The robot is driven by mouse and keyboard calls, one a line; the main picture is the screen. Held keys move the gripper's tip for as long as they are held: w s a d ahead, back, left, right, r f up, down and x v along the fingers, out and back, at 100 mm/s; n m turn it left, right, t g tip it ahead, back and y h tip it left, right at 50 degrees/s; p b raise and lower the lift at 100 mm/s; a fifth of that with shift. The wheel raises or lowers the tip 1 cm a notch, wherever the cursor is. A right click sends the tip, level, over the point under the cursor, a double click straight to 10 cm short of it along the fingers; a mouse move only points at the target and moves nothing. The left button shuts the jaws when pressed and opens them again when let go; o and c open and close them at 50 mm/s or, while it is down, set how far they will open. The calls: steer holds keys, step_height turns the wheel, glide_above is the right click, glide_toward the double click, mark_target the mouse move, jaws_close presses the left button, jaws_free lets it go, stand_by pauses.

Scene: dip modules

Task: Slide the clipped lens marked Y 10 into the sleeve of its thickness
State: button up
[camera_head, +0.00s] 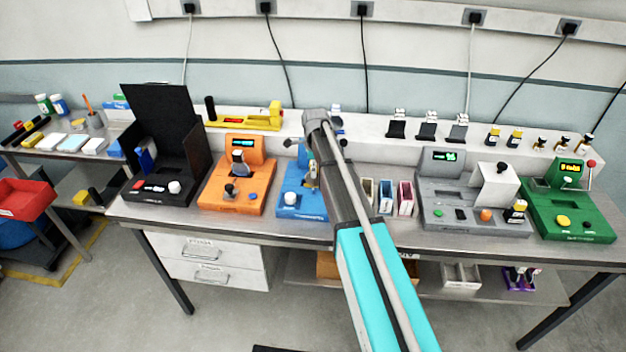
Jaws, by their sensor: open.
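Three narrow upright sleeves stand side by side right of my arm: a cream one (367,190), a blue-grey one (385,198) and a pink one (404,198). Their markings are unreadable. Several small dark holders with pale tops stand on the back ledge, such as one (397,124) right of my arm. I cannot tell which piece is the lens marked Y 10. A blue station (300,203) is partly covered by my arm.
A black station (150,190) with a tall panel and an orange station (235,195) stand left. A grey station (470,218) and a green station (572,220) stand right. A yellow device (245,119) lies behind. The bench's front strip (230,228) is mostly clear.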

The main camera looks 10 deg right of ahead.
jaws_close()
stand_by(0.3)
steer(key=shift+r, duration=0.1)
steer(key=shift+r+p, duration=0.95)
steer(key=shift+p, duration=0.15)
steer(key=s+d+r+p, duration=0.5)
steer(key=s+r+p, duration=0.5)
steer(key=s, duration=0.3)
steer(key=shift+r+p, duration=0.4)
steer(key=shift+r, duration=0.05)
